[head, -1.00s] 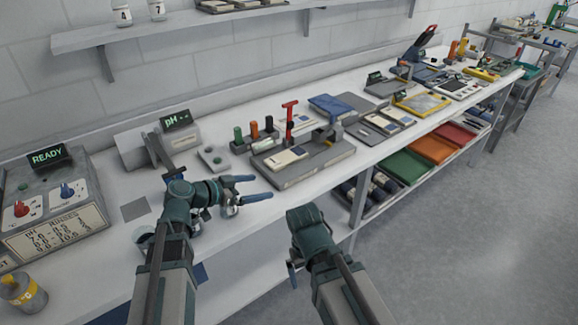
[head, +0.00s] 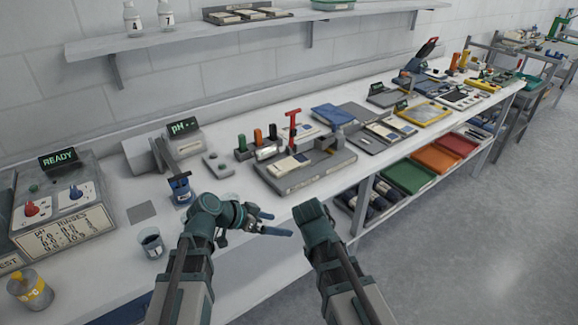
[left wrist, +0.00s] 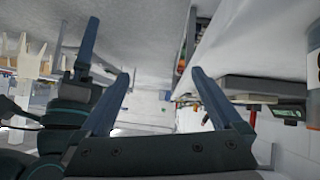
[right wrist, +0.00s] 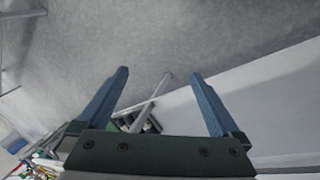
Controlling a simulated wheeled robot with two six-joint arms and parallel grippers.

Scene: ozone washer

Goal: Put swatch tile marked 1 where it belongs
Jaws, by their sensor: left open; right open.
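I cannot make out a tile marked 1, as the tile markings are too small to read. A pale swatch tile (head: 289,164) lies on the grey fixture (head: 312,178) with the red-handled post on the bench. Several similar tiles (head: 248,15) lie in a tray on the wall shelf, and more lie further along the bench (head: 382,130). My left gripper (head: 281,224) is open and empty near the bench's front edge, in front of the fixture; its fingers also show in the left wrist view (left wrist: 160,73). My right gripper is open and empty in the right wrist view (right wrist: 160,73).
A cup of dark liquid (head: 151,243) and a blue-topped item (head: 180,188) stand on the bench. A pH meter (head: 183,140) is behind. Coloured bins (head: 408,174) sit underneath.

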